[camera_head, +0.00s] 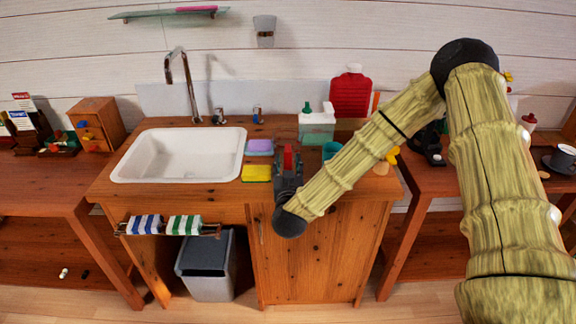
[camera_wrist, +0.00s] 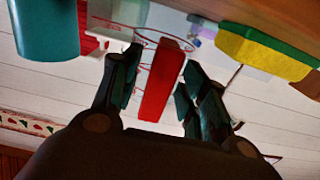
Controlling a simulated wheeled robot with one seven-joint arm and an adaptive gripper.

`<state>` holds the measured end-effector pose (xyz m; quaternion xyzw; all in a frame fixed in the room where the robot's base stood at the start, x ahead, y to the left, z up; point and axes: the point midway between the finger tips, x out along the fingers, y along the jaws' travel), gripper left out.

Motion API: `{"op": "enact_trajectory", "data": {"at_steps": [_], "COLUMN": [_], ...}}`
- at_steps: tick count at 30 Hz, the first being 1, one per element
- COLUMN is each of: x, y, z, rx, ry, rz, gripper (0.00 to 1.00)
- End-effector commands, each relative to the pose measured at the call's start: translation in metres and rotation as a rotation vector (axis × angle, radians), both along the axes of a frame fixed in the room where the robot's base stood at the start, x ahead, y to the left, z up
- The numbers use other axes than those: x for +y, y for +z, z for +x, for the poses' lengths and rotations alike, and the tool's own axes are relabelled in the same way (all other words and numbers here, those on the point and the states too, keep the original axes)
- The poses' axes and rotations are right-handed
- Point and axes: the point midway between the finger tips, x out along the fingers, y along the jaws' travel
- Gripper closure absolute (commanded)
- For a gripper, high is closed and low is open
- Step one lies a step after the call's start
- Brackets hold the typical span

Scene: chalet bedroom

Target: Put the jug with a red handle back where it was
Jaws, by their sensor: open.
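The jug's red handle (camera_head: 288,157) shows at the front of the sink counter, just right of the sponges. Its clear body is barely visible in the head view; thin red-edged outlines show around the handle (camera_wrist: 162,90) in the wrist view. My gripper (camera_head: 287,172) is at the counter's front edge, in front of the jug. In the wrist view my gripper (camera_wrist: 160,66) is open, with one finger on each side of the red handle. I cannot tell whether the fingers touch it. The jug's base is hidden.
A yellow sponge (camera_head: 256,173) and a purple one (camera_head: 259,147) lie left of the jug, beside the white sink (camera_head: 180,157). A teal cup (camera_head: 331,150), a soap bottle (camera_head: 317,125) and a red hot-water bottle (camera_head: 351,94) stand right and behind. Striped towels (camera_head: 184,225) hang in front.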

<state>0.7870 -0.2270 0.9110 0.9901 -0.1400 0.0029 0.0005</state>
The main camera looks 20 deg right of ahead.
Motion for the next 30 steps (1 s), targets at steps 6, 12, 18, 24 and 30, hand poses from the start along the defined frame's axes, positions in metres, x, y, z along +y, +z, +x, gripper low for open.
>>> {"op": "enact_trajectory", "data": {"at_steps": [6, 12, 18, 24, 30], "x": [0.007, 0.017, 0.026, 0.032, 0.033], "y": [0.0, -0.001, -0.001, 0.0, 0.001], "z": [-0.019, -0.054, -0.088, -0.108, -0.115], "rx": [0.001, 0.001, 0.001, 0.001, 0.0], "ry": [0.003, 0.004, 0.003, 0.001, 0.0], "rz": [0.0, -0.001, -0.001, 0.0, 0.0], "gripper": [0.57, 0.57, 0.57, 0.57, 0.57]}}
